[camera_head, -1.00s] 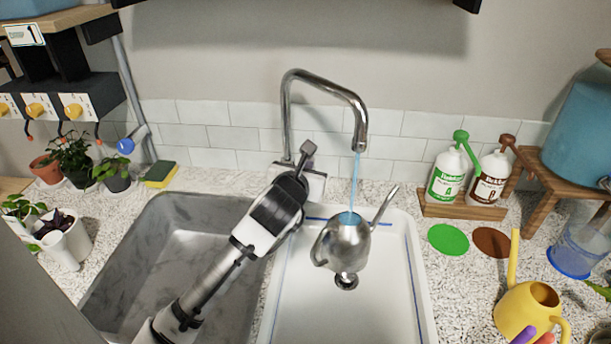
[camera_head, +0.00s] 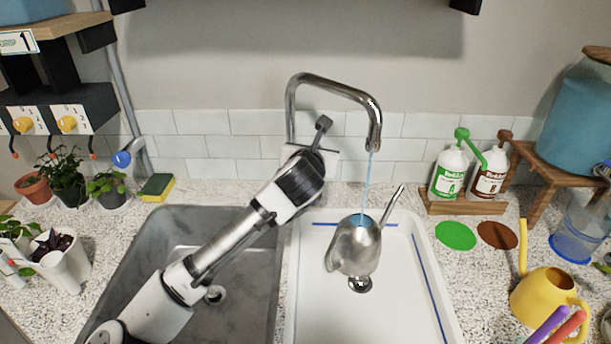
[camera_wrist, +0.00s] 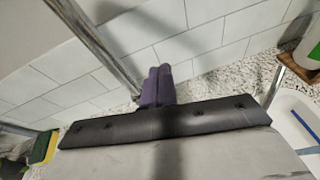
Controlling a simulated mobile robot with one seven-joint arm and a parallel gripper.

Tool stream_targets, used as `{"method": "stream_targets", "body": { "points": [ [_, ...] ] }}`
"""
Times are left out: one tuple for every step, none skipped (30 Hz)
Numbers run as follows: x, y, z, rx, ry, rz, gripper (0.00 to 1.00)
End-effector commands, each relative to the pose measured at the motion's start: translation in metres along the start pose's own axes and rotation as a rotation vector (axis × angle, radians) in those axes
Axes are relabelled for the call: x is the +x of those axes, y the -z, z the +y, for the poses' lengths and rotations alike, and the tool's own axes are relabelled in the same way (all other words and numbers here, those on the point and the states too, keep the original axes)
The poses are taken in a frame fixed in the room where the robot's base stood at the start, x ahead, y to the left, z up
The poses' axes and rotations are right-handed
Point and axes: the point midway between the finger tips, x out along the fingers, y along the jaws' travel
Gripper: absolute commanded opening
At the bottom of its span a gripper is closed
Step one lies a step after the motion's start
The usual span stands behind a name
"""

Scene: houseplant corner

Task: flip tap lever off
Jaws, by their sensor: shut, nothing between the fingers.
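The chrome tap (camera_head: 290,105) stands behind the sinks, its spout bent over to the right. A thin blue stream of water (camera_head: 366,182) runs from it into a metal watering can (camera_head: 356,245) in the white sink. My gripper (camera_head: 324,123) is shut and empty, just right of the tap's post and in front of the tiles. In the wrist view, its purple fingers (camera_wrist: 159,70) are together, close to the right of a chrome post (camera_wrist: 95,42). I cannot make out the tap lever; my gripper and arm cover the tap's base.
A grey sink (camera_head: 180,260) lies left of the white sink (camera_head: 415,310). A sponge (camera_head: 157,187) and potted plants (camera_head: 65,178) stand left. Two bottles (camera_head: 449,172) on a wooden stand (camera_head: 465,207) and a yellow watering can (camera_head: 545,295) are right.

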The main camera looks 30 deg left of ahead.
Motion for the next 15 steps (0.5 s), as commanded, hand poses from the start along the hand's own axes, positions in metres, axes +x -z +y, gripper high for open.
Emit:
{"method": "stream_targets", "body": {
  "points": [
    [0.002,-0.001,0.000,0.001,-0.001,0.001,0.00],
    [0.003,-0.003,0.000,0.001,0.000,0.000,0.00],
    [0.005,-0.004,0.000,0.001,0.000,0.000,0.00],
    [0.006,-0.005,0.001,0.001,0.000,0.000,0.00],
    [0.007,-0.007,0.001,0.002,0.000,0.000,0.00],
    [0.009,-0.009,0.002,0.002,0.000,0.000,0.00],
    [0.011,-0.010,0.002,0.002,0.000,0.000,0.00],
    [0.013,-0.012,0.003,0.001,0.000,0.001,0.00],
    [0.017,-0.014,0.004,0.001,-0.001,0.001,0.00],
    [0.018,-0.016,0.004,0.002,0.000,0.000,0.00],
    [0.020,-0.017,0.004,0.002,0.001,-0.001,0.00],
    [0.021,-0.019,0.005,0.002,0.000,-0.001,0.00],
    [0.022,-0.020,0.005,0.001,0.000,-0.001,0.00],
    [0.023,-0.021,0.005,0.001,0.000,-0.001,0.00],
    [0.024,-0.021,0.005,0.001,0.000,-0.001,0.00]
  ]
}}
